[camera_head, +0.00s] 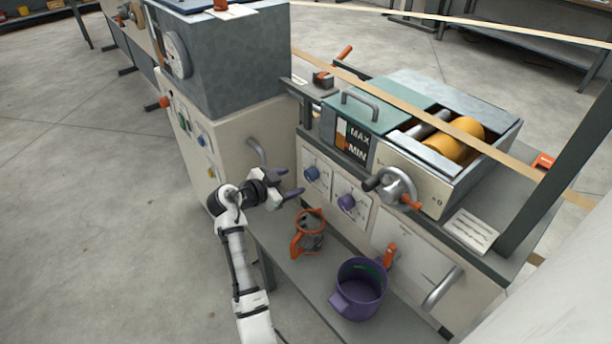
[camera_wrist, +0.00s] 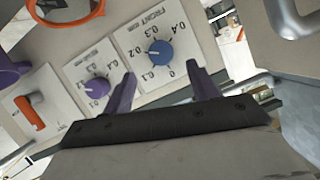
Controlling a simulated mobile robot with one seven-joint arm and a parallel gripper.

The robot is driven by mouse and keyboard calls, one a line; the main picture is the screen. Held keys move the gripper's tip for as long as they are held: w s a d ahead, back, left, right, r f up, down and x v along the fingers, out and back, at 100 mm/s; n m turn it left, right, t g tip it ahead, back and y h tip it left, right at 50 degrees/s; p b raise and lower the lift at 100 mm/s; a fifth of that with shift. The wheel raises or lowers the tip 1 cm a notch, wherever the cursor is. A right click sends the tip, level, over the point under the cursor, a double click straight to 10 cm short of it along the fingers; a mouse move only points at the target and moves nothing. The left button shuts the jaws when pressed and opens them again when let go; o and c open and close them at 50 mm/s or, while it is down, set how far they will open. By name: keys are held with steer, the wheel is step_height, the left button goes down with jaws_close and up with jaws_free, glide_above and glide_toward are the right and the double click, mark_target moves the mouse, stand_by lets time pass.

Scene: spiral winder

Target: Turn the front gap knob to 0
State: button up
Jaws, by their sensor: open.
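The front gap knob (camera_wrist: 160,53) is blue, on a white dial plate marked FRONT with numbers from 0 to 0.4. In the wrist view its pale pointer mark seems to face left, near 0.2, but it is small. In the head view the blue knob (camera_head: 312,173) sits on the machine's front panel, left of a purple knob (camera_head: 346,202). My gripper (camera_head: 292,181) is open and empty, just left of the blue knob and apart from it. In the wrist view my gripper's purple fingers (camera_wrist: 163,82) point toward the dial, with the blue knob beyond the gap between them.
The purple knob and its dial also show in the wrist view (camera_wrist: 97,87). A crank handwheel (camera_head: 396,187) juts out at the right. An orange-rimmed jug (camera_head: 309,235) and a purple pot (camera_head: 359,290) stand on the shelf below. A grey bar handle (camera_head: 256,152) is behind my gripper.

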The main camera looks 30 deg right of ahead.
mark_target(307, 177)
steer(key=x, duration=0.7)
steer(key=shift+w+d+f+p, duration=0.15)
steer(key=shift+w+d+p, duration=0.05)
steer(key=shift+d+p, duration=0.15)
steer(key=shift+c, duration=0.3)
steer(key=c, duration=0.9)
